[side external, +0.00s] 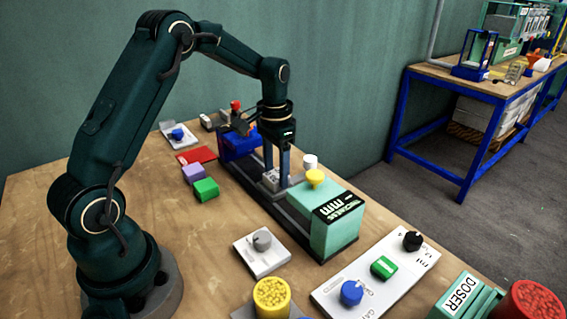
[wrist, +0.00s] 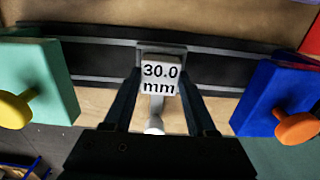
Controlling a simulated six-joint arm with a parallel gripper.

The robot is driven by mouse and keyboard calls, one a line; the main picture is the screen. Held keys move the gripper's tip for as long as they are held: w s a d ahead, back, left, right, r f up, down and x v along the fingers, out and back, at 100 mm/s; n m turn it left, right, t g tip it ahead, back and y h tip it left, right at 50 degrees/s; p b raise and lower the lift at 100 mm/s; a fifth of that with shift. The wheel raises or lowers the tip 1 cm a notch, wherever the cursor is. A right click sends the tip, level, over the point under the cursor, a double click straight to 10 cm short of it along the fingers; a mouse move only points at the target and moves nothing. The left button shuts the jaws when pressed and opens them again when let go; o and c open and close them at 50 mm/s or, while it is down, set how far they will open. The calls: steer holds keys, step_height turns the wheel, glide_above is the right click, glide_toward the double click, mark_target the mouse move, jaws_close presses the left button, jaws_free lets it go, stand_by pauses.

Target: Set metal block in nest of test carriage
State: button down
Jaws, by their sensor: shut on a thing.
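A light grey metal block (wrist: 160,79) marked "30.0 mm" is between my gripper's (wrist: 160,82) two dark fingers in the wrist view, and the fingers are shut on it. It also shows low between the fingertips of my gripper (side external: 276,174) as a metal block (side external: 270,182) in the side view. A grey edge of what looks like the test carriage (wrist: 162,47) shows just beyond the block, over the black rail (wrist: 100,60). Whether the block rests in the nest or hangs just above it cannot be told; the block and fingers hide the nest.
A teal unit (side external: 335,222) with a yellow knob (side external: 315,178) stands at one rail end, a blue unit (side external: 238,146) at the other. A white knob (side external: 310,161) is near my fingers. Green (side external: 206,189) and purple (side external: 193,174) blocks lie beside the rail.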

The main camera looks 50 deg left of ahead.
steer(key=shift+f, duration=0.1)
steer(key=shift+c, duration=0.6)
jaws_free()
step_height(320, 180, up, 5)
steer(key=shift+f, duration=0.15)
steer(key=s+d+r+m+t, duration=0.1)
steer(key=s+d+r+t, duration=0.1)
steer(key=s+d+r, duration=0.3)
steer(key=s+d+r+t, duration=0.1)
steer(key=d+r+t, duration=0.15)
steer(key=r, duration=0.45)
steer(key=s+d+f, duration=0.2)
steer(key=s, duration=0.3)
steer(key=s+d+f+n+t, duration=0.1)
steer(key=s+d+f, duration=0.1)
steer(key=s, duration=0.4)
steer(key=shift+f, duration=0.35)
